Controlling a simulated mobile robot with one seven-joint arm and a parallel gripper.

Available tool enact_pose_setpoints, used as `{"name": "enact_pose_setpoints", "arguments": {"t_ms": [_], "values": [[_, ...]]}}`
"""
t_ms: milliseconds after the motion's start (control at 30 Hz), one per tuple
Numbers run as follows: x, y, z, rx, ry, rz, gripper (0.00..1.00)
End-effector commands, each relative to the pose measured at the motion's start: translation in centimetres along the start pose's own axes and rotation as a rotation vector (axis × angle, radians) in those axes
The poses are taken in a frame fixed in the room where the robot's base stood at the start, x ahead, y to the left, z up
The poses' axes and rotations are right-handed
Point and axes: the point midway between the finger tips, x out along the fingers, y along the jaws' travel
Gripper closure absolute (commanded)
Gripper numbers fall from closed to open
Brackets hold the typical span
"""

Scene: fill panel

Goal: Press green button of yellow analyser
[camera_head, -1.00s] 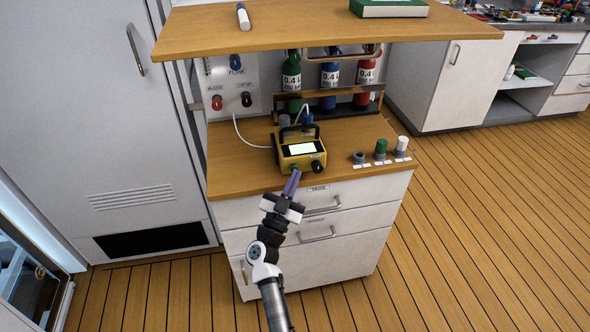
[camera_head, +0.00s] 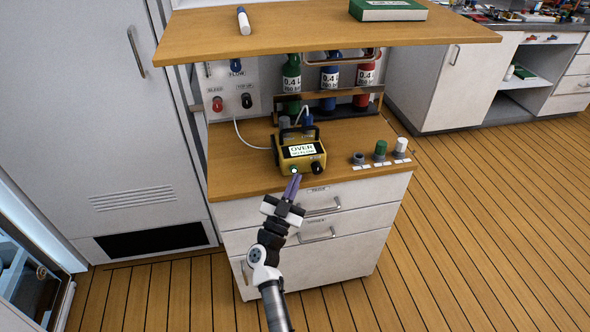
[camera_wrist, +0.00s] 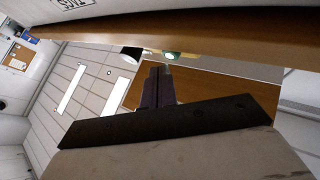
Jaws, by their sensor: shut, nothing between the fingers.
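The yellow analyser (camera_head: 290,163) stands on the wooden counter, its dark handle on top. Its screen (camera_head: 301,150) is lit and reads OVER, with smaller text below too small to be sure of. The green button (camera_head: 295,171) glows at the lower left of its front face, and a black knob (camera_head: 317,168) sits at the lower right. My gripper (camera_head: 294,177) is shut and empty, its purple fingertips just in front of and below the button. In the wrist view the green button (camera_wrist: 171,56) shows just beyond the fingertips (camera_wrist: 160,72); a small gap appears between them.
Green, white and grey caps (camera_head: 380,150) stand on the counter right of the analyser. Gas bottles (camera_head: 329,78) stand behind it under an upper shelf (camera_head: 310,30). A thin white hose runs left of it. Drawers with handles (camera_head: 318,235) lie below the counter edge.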

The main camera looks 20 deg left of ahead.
Motion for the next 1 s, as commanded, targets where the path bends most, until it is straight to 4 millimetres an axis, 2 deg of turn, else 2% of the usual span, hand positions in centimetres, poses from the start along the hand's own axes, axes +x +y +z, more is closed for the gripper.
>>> {"name": "enact_pose_setpoints", "arguments": {"t_ms": [400, 1000], "values": [[-0.4, 0.3, -0.4, -0.001, 0.000, 0.000, 1.00], [-4.2, 3.1, -3.2, 0.000, 0.000, 0.000, 1.00]]}}
